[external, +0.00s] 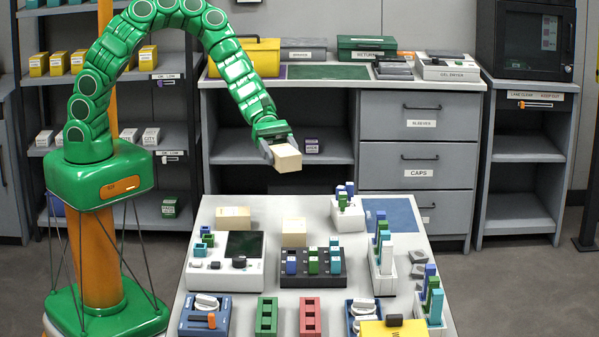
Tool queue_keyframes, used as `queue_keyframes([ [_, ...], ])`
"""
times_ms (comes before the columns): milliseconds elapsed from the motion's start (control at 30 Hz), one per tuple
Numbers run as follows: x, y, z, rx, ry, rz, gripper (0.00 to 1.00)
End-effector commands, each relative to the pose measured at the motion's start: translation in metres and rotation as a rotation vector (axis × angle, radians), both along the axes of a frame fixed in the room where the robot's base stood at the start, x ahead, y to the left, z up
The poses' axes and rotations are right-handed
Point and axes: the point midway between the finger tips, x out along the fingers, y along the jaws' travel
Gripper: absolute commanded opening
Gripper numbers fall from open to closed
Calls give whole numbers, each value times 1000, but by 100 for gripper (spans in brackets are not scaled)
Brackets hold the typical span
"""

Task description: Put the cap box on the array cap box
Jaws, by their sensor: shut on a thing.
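My gripper (277,149) is shut on a pale tan box (288,159), held in the air above the back of the white table. The held box is slightly tilted, and I see no readable label on it. Two similar tan boxes stand on the table below: one at the back left (233,219) and one nearer the middle (294,232). Both have bare tops, and the held box is well clear of both. I cannot tell from the picture which of these is the array cap box.
The white table (264,204) is crowded in front with a dark rack (311,282), a white device (227,275) and blue and green holders. A stand of colored pieces (347,213) is right of the boxes. A grey counter with drawers (418,174) stands behind.

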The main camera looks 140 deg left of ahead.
Motion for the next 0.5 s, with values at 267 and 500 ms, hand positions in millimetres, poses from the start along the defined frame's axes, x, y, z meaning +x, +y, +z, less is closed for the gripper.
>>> queue_keyframes([
  [267, -14, -61, 16, -7, -5, 28, 38],
  [500, -26, -96, 22, -3, 0, 4, 38],
])
